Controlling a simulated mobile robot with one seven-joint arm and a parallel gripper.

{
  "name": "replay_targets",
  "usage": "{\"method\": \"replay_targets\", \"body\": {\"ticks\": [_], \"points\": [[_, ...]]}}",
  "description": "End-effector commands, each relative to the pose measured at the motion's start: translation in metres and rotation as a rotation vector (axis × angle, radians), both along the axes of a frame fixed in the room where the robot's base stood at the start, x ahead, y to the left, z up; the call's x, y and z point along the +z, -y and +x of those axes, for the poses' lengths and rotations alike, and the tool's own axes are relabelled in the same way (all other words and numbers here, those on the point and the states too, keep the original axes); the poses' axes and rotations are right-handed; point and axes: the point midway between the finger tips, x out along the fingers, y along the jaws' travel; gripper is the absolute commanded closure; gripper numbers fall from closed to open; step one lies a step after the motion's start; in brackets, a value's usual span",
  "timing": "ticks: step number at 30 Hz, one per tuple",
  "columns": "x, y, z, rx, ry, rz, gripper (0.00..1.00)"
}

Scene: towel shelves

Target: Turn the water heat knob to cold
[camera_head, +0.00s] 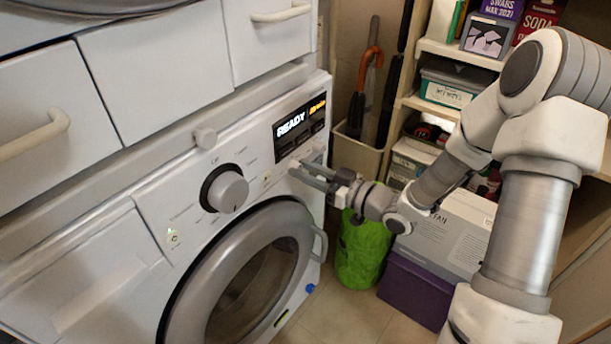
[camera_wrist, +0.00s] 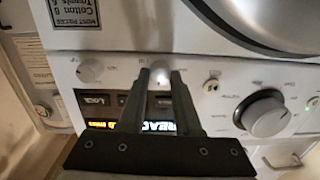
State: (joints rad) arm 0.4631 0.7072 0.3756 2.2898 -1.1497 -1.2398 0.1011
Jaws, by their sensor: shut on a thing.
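My gripper (camera_head: 297,170) is at the right part of the washing machine's control panel, just below the lit display. In the wrist view my gripper (camera_wrist: 160,77) has its fingertips on either side of a small, bright, pale knob-like thing (camera_wrist: 161,77) and is shut on it. The fingers hide most of this thing in the head view. A large grey dial (camera_head: 226,190) is further left on the panel; it also shows in the wrist view (camera_wrist: 265,115). Another small pale knob (camera_wrist: 90,70) is in the wrist view. I cannot read which one is labelled water heat.
The washing machine's round door (camera_head: 185,300) is below the panel, and white drawers (camera_head: 155,75) are above. The display (camera_head: 299,127) reads READY. A green bin (camera_head: 362,250), a purple box (camera_head: 415,290) and loaded shelves (camera_head: 455,55) stand on the right.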

Motion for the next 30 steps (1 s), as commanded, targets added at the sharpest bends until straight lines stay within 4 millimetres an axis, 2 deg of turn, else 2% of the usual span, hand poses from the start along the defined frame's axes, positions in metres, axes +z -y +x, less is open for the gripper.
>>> {"method": "replay_targets", "body": {"ticks": [12,30], "points": [[-0.0018,-0.0002,-0.0011,0.001,0.167,-0.134,1.0],[-0.001,0.0,-0.0013,0.001,0.196,-0.157,1.0]]}}
